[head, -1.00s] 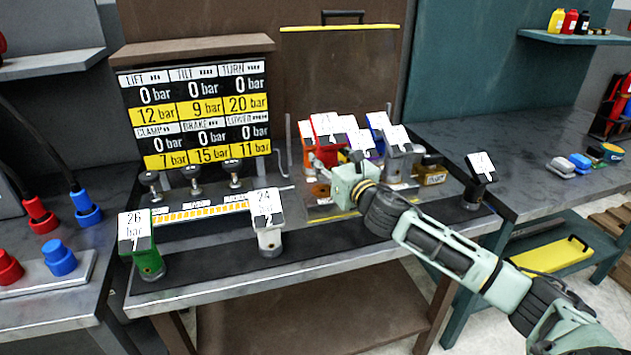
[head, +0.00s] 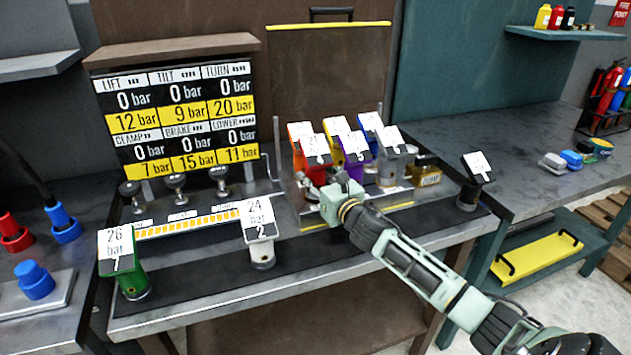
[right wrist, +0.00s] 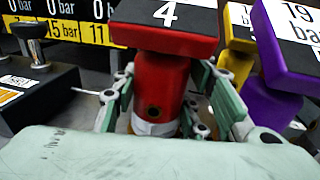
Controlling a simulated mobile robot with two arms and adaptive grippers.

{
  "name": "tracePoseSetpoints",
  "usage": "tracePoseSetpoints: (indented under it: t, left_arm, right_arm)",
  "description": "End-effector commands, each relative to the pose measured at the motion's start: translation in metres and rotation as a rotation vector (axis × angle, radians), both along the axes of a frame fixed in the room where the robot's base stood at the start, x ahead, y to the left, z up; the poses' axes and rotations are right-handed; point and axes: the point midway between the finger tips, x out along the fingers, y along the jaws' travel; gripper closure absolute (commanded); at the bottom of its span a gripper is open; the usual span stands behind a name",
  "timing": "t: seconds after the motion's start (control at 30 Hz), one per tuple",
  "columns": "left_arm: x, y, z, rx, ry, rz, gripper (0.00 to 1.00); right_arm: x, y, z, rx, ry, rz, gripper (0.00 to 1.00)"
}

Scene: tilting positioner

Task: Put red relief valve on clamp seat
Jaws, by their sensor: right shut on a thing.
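The red relief valve stands upright among the coloured valves on the bench; it shows in the head view (head: 314,163), its lower part partly hidden by my gripper. In the head view my right gripper (head: 325,188) is at the front of the valve group. I cannot tell which spot is the clamp seat; the labels by the gauge strip are too small to read. My left gripper is not in view.
A purple valve (head: 356,170) stands close right of the red one, with orange, yellow, blue and grey valves around. A green valve (head: 130,275) and a white valve (head: 262,245) stand at the front left. The pressure board (head: 180,120) rises behind.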

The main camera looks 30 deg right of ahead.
Motion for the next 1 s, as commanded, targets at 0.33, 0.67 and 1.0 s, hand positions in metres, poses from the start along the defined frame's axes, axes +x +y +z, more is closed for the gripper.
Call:
tracePoseSetpoints:
  t: [0.33, 0.67, 1.0]
  left_arm:
    - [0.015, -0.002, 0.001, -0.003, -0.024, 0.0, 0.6]
    - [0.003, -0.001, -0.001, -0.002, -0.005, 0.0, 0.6]
    - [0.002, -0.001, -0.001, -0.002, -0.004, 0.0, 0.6]
  right_arm:
    - [0.0, 0.0, -0.005, -0.003, -0.01, 0.001, 1.0]
    - [0.0, 0.0, -0.01, -0.001, -0.002, 0.0, 0.41]
    - [-0.004, 0.0, -0.011, -0.002, -0.001, 0.0, 0.41]
